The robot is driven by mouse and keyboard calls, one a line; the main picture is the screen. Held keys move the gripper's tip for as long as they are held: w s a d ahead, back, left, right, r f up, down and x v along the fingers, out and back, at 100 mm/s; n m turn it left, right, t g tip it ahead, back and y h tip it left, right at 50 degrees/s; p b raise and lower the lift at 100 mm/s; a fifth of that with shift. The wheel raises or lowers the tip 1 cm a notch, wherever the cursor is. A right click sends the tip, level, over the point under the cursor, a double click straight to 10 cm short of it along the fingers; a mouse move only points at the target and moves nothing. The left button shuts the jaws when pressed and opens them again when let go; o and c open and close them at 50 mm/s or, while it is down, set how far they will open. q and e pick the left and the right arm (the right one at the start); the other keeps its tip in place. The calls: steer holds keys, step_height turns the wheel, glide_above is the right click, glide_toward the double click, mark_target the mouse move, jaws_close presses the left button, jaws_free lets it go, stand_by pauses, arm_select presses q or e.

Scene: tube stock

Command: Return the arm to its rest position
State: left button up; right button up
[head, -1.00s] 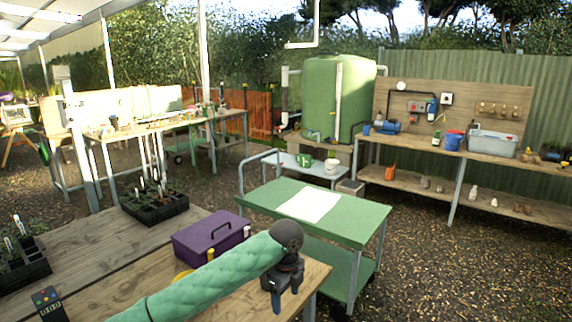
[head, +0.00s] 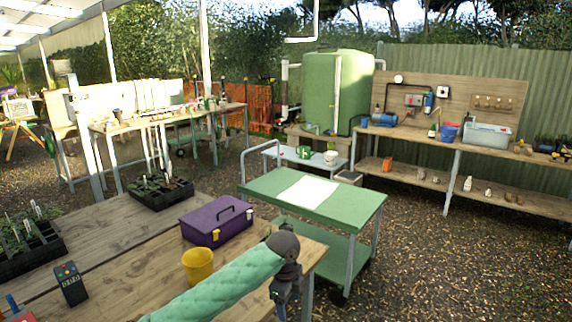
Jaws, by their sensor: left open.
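My left arm, in a green padded sleeve, reaches in from the bottom of the head view over the near wooden table (head: 95,262). My left gripper (head: 281,300) hangs pointing down at the table's right end. It is open and I see nothing between its fingers. A yellow cup (head: 198,266) stands on the table just behind the sleeve. A purple toolbox (head: 216,221) with a dark handle sits behind the cup, apart from the gripper. My right gripper is out of view.
A green trolley (head: 345,206) with a white sheet (head: 307,192) stands just beyond the table. Black seedling trays (head: 162,195) and a dark handheld device (head: 70,284) lie on the table's left part. Gravel floor on the right is open.

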arm_select(q)
steer(key=s+a+f+n+t+h, duration=0.15)
steer(key=s+f+n, duration=0.3)
steer(key=f, duration=0.85)
steer(key=s+a+f+n, duration=0.3)
steer(key=f+n, duration=0.2)
steer(key=f, duration=0.8)
steer(key=s+a+f+n+t+h, duration=0.1)
steer(key=s+a+f+n, duration=0.2)
steer(key=f, duration=1)
steer(key=s+a+f+n+y, duration=0.1)
steer(key=s+a+f+n, duration=0.2)
steer(key=s+f, duration=0.5)
steer(key=s+a+f+n+y, duration=0.1)
steer(key=s+a+f+n, duration=0.2)
steer(key=s, duration=1.1)
steer(key=s+a+f+n+y, duration=0.1)
steer(key=s+a+f+n, duration=0.2)
steer(key=s+a+f, duration=0.4)
steer(key=s+f, duration=0.4)
steer(key=f, duration=0.1)
steer(key=shift+s+f+g, duration=0.3)
steer(key=shift+f+g, duration=0.05)
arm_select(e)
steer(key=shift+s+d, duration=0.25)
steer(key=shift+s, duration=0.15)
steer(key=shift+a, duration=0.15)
